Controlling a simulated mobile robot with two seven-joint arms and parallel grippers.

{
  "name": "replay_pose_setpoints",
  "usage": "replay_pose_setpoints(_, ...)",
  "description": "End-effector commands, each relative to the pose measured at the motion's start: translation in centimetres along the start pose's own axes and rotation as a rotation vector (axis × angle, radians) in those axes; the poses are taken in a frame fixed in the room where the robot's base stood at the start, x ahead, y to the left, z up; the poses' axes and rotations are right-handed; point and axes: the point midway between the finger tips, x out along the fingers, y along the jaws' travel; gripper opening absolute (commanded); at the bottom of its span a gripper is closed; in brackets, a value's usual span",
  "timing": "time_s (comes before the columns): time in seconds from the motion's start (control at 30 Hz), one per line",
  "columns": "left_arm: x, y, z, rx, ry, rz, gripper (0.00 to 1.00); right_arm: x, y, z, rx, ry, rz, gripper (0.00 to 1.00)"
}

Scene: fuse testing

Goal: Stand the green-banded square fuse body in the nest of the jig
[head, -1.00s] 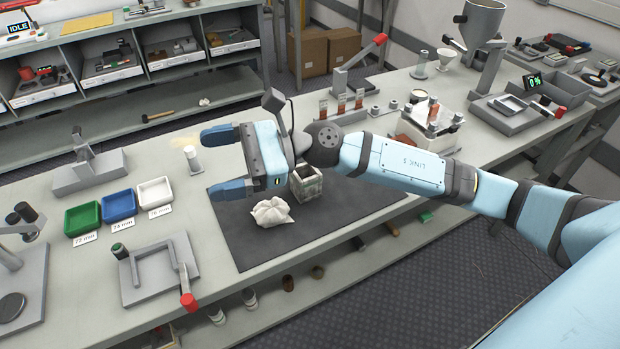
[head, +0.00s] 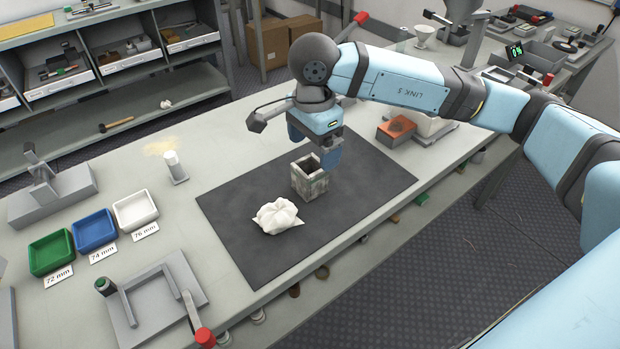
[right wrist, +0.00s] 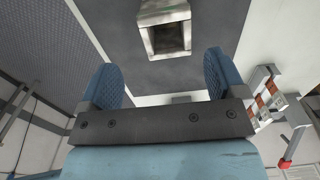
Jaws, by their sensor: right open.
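A square, hollow, open-topped body (head: 310,183), mottled grey-green, stands upright on the dark mat (head: 235,215); I cannot make out a distinct green band. It also shows in the right wrist view (right wrist: 148,38), beyond the fingertips. My right gripper (head: 315,150) points down close behind and above it. In the right wrist view its two fingers (right wrist: 160,68) are spread with nothing between them. A grey fixture with a red-knobbed lever (head: 150,300) stands at the front left; I cannot tell whether it is the jig with the nest. My left gripper is out of view.
A crumpled white cloth (head: 277,216) lies on the mat beside the square body. Green (head: 50,253), blue (head: 95,232) and white (head: 135,210) trays stand at the left. A white post (head: 174,166) stands left of the mat.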

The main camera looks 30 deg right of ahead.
Motion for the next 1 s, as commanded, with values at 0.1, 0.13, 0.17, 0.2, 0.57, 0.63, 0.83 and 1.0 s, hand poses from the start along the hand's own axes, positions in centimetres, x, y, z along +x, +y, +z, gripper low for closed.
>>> replay_pose_setpoints(0.1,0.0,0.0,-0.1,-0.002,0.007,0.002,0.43,2.4,0.0,0.0,0.001,-0.001,0.003,0.89)
replay_pose_setpoints(0.13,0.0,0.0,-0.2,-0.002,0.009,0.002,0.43,2.8,0.0,0.0,0.000,-0.002,0.002,0.89)
replay_pose_setpoints(0.17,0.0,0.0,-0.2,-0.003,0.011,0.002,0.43,3.1,0.0,0.0,0.000,-0.002,0.002,0.89)
replay_pose_setpoints(0.2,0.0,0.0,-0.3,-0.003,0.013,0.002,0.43,3.5,0.0,0.0,-0.001,-0.001,0.001,0.89)
replay_pose_setpoints(0.57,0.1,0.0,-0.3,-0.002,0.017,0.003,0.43,6.4,-0.5,0.2,-0.001,-0.003,0.002,0.89)
replay_pose_setpoints(0.63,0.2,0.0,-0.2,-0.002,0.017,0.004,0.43,7.5,-0.8,0.2,-0.002,-0.004,0.002,0.89)
replay_pose_setpoints(0.83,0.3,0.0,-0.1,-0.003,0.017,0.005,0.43,9.4,-0.8,0.2,-0.002,-0.003,0.000,0.89)
replay_pose_setpoints(1.0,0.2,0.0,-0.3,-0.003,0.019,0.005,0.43,9.4,-0.8,0.2,-0.003,-0.003,-0.001,0.89)
